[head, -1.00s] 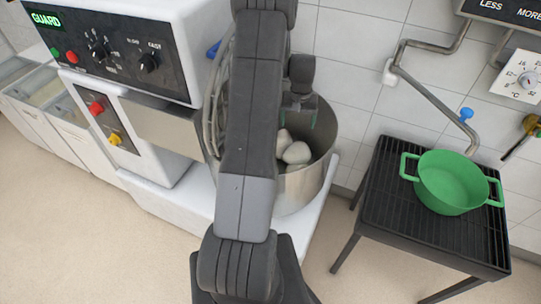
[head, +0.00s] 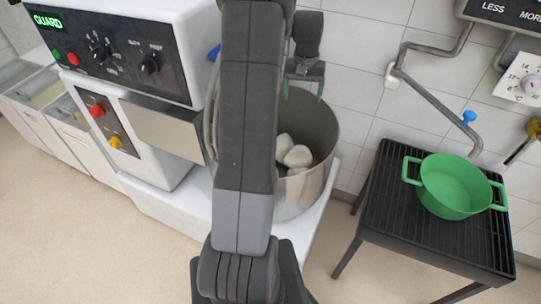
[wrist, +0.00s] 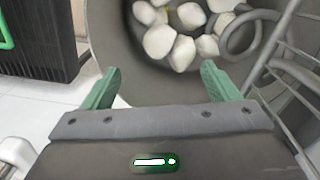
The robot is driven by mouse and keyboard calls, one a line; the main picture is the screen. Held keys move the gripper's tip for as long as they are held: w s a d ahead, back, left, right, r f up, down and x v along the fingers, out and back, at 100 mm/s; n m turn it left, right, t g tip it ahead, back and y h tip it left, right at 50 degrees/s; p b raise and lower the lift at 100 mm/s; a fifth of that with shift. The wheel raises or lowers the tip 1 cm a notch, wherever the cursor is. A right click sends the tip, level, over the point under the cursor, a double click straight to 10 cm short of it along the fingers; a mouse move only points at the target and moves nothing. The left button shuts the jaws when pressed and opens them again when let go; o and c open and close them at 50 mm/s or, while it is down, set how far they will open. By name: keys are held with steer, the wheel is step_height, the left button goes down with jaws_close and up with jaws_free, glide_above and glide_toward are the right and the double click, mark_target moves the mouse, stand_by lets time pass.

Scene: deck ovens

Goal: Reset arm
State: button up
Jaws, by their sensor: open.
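My gripper (head: 304,88) is open, with green fingers spread apart and nothing between them. In the head view it is above the rim of the steel mixing bowl (head: 318,180). In the wrist view the same gripper (wrist: 160,85) points toward the bowl, whose inside wall (wrist: 120,45) shows beyond the fingers. Several pale rounded lumps (head: 297,156) lie in the bowl, and they show in the wrist view too (wrist: 160,41). My arm hides the left part of the bowl in the head view.
The mixer (head: 150,60) stands left of the bowl, with its wire guard (wrist: 290,75) close on the right in the wrist view. A green pot (head: 452,187) sits on a black stand (head: 395,205) at right. A bent tap pipe (head: 440,98) hangs over it.

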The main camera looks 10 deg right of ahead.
step_height(320, 180, down, 10)
steer(key=p, duration=0.3)
steer(key=shift+r, duration=0.15)
stand_by(0.4)
stand_by(0.4)
